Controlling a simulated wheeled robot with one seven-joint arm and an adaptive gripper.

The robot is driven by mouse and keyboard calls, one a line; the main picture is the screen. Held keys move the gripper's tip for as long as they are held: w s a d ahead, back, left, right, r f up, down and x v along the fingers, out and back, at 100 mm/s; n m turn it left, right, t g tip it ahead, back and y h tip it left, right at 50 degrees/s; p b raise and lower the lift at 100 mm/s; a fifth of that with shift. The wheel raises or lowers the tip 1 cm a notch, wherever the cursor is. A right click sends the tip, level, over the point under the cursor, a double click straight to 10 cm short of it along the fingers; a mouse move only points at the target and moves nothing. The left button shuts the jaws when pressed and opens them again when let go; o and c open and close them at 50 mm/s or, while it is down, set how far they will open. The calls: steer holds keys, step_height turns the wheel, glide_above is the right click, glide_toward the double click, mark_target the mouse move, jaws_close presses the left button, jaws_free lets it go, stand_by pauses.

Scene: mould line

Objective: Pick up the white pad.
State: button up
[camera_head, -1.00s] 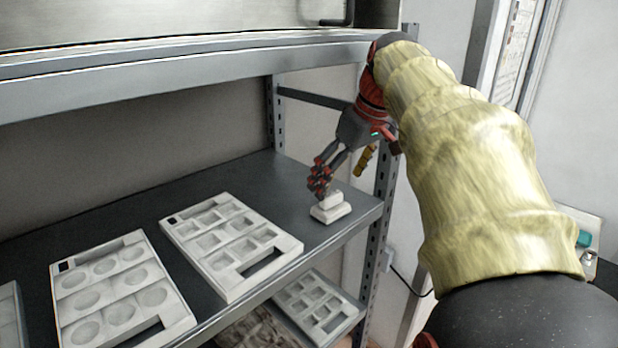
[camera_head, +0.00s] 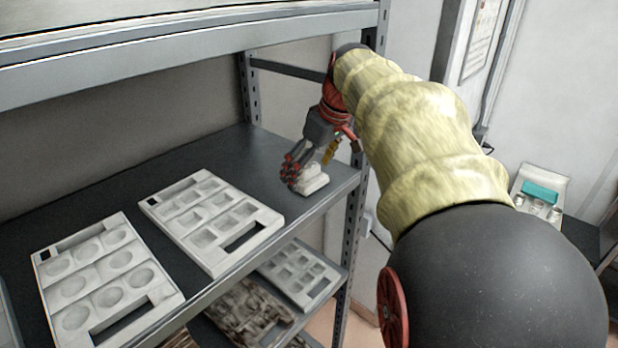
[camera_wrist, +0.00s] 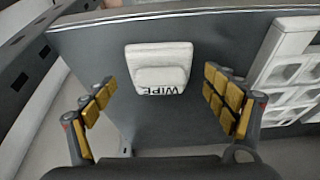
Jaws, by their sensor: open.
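The white pad (camera_wrist: 158,66) lies on the dark shelf, with a raised block on top and the word WIPE on it in the wrist view. In the head view the pad (camera_head: 313,180) sits near the shelf's right end, partly hidden by my gripper (camera_head: 290,178). In the wrist view my gripper (camera_wrist: 163,101) is open, with one yellow-padded finger to each side. The pad lies between the lines of the two fingers and beyond their tips. Nothing is held.
The shelf (camera_head: 262,165) also bears a white mould tray with square pockets (camera_head: 212,222) and one with round pockets (camera_head: 108,282). Another tray (camera_head: 300,274) lies on the level below. An upright post (camera_head: 352,225) stands at the shelf's right end. A beam (camera_head: 190,50) runs above.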

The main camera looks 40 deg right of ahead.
steer(key=shift+s, duration=0.1)
steer(key=shift+c, duration=1)
steer(key=c, duration=1.1)
